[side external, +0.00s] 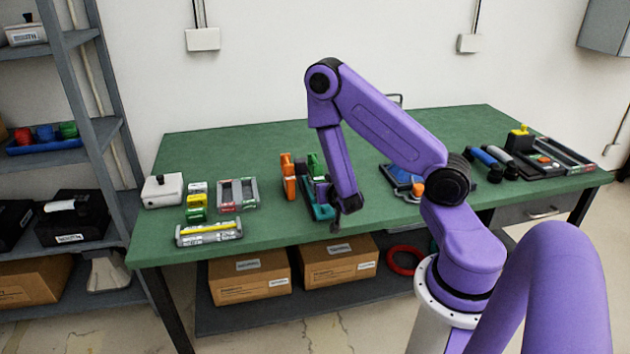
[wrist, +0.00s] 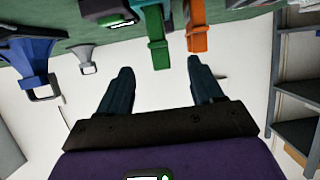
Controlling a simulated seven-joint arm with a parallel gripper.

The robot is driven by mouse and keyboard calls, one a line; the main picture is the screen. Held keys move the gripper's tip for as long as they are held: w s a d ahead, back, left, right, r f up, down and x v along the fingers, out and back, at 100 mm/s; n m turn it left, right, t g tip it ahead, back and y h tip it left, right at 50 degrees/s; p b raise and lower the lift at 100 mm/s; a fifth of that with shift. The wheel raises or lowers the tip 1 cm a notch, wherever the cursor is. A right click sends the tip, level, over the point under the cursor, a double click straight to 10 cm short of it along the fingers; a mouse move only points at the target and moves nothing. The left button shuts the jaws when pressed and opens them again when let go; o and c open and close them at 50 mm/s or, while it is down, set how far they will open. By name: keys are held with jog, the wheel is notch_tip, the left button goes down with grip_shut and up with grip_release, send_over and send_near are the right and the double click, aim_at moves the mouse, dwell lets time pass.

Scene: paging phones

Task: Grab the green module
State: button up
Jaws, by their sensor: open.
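A green module (side external: 313,160) stands upright on the green bench, just right of an orange module (side external: 289,186) in the side view. A teal piece (side external: 322,212) is in front of it, and my arm partly hides this group. In the wrist view a green module (wrist: 158,52) shows at the top, between my fingers' directions, with the orange module (wrist: 197,36) to its right. My gripper (side external: 345,206) is open and empty at the bench's front edge, beside the teal piece. Its two spread fingers show in the wrist view (wrist: 163,78), apart from the modules.
Left on the bench are a white box (side external: 162,190), a yellow-and-green stack (side external: 197,201), a grey rack (side external: 238,194) and a clear case (side external: 209,233). A blue tray (side external: 403,177) lies right of my forearm. Dark tools (side external: 487,165) lie farther right. Shelving (side external: 95,130) stands left.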

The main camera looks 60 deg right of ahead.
aim_at(319, 180)
jog(key=shift+x, duration=4.35)
jog(key=shift+d+r+x, duration=0.15)
jog(key=shift+x, duration=0.85)
jog(key=shift+d+r+x, duration=0.1)
jog(key=shift+r+x, duration=0.05)
jog(key=shift+x, duration=0.85)
jog(key=shift+w+d+f, duration=0.35)
jog(key=shift+w+d, duration=0.05)
jog(key=shift+d, duration=0.1)
grip_shut()
